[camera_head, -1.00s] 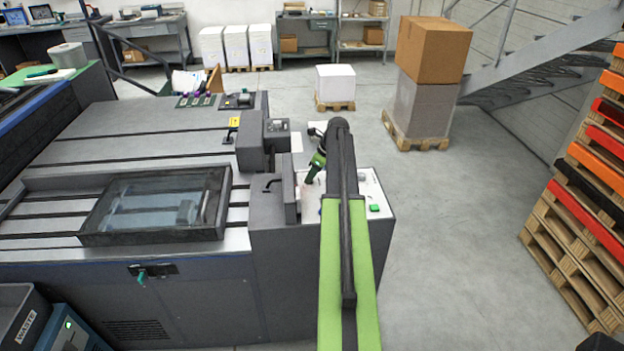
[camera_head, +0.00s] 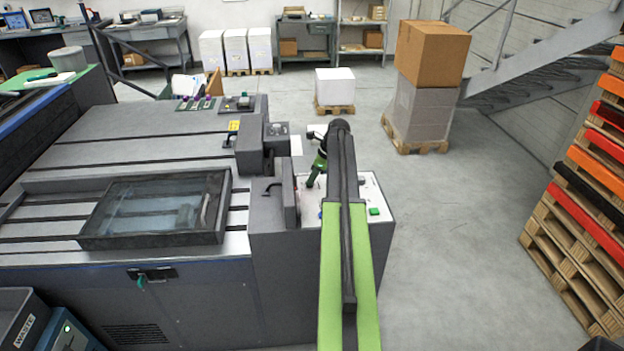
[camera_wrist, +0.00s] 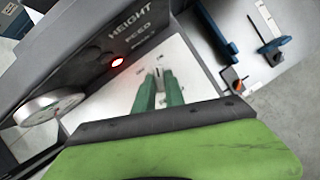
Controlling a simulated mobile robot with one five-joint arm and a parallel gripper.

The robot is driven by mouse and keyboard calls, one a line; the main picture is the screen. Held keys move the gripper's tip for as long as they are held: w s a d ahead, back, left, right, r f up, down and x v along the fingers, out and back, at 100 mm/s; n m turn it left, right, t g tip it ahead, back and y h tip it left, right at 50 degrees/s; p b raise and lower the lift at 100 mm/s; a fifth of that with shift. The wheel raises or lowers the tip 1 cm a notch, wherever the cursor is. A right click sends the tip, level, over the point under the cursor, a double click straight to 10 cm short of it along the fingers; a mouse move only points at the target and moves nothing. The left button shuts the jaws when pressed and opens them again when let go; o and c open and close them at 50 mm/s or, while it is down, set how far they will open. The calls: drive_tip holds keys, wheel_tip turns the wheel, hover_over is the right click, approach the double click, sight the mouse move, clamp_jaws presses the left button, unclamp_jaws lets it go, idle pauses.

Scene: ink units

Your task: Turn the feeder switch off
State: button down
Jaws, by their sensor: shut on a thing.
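My gripper (camera_head: 310,184) reaches down over the white top of the control box at the machine's right end. In the wrist view its two green fingers (camera_wrist: 158,90) are close together, shut on the small feeder switch (camera_wrist: 158,71). The fingers hide most of the switch, so I cannot tell its exact position. A red lamp (camera_wrist: 117,62) glows on the dark panel (camera_wrist: 95,45) beside the fingers, near lettering that reads HEIGHT and FEED.
A round pale dial (camera_wrist: 48,108) stands left of the fingers. Blue and orange parts (camera_wrist: 268,48) lie to the right. A green button (camera_head: 375,210) is on the box top. A dark upright plate (camera_head: 290,194) stands close left of my gripper.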

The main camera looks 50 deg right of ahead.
drive_tip(key=n, duration=0.1)
drive_tip(key=n+g+y, duration=0.1)
drive_tip(key=n, duration=0.3)
drive_tip(key=shift+w+d+y, duration=0.25)
drive_tip(key=shift+w+y, duration=0.05)
drive_tip(key=n+g, duration=0.1)
drive_tip(key=n, duration=0.1)
drive_tip(key=n+g, duration=0.1)
drive_tip(key=n, duration=0.2)
drive_tip(key=shift+w+y, duration=0.1)
drive_tip(key=shift+y, duration=0.2)
drive_tip(key=shift+n, duration=0.3)
drive_tip(key=c, duration=1.4)
unclamp_jaws()
drive_tip(key=shift+r, duration=0.1)
